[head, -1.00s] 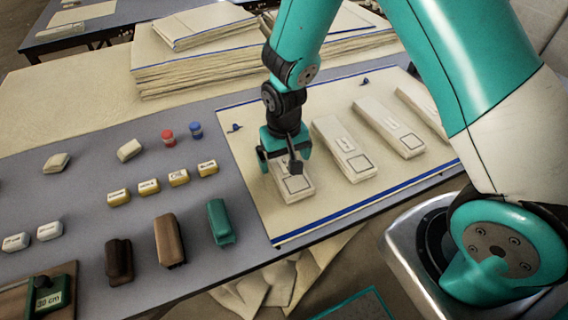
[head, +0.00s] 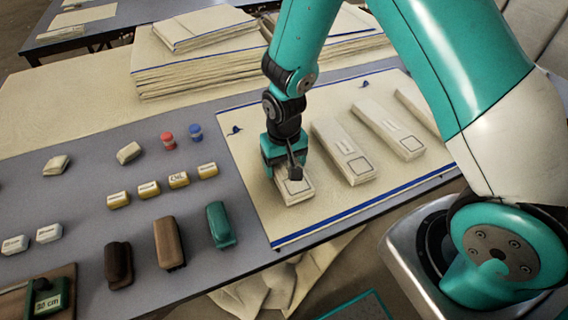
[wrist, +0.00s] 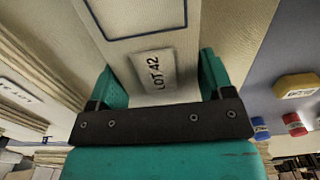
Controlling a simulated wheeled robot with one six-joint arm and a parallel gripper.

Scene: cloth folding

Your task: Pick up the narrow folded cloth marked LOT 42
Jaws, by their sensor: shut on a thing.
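The narrow folded cloth marked LOT 42 (head: 296,192) lies at the left end of a row of similar folded cloths, on a cream sheet (head: 250,187) with blue edges. Its LOT 42 label shows in the wrist view (wrist: 153,71), and the outline of a square shows on its near end. My gripper (head: 283,172) is over the cloth's far part, with a finger on either side. In the wrist view my gripper (wrist: 157,84) is shut on the cloth across its width, beside the label. I cannot tell whether the cloth is clear of the sheet.
Other narrow folded cloths (head: 344,152) lie to the right. A stack of large cloths (head: 195,70) stands behind. Yellow-labelled blocks (head: 179,180), brown blocks (head: 169,242), a green block (head: 220,225) and red and blue spools (head: 168,139) stand to the left.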

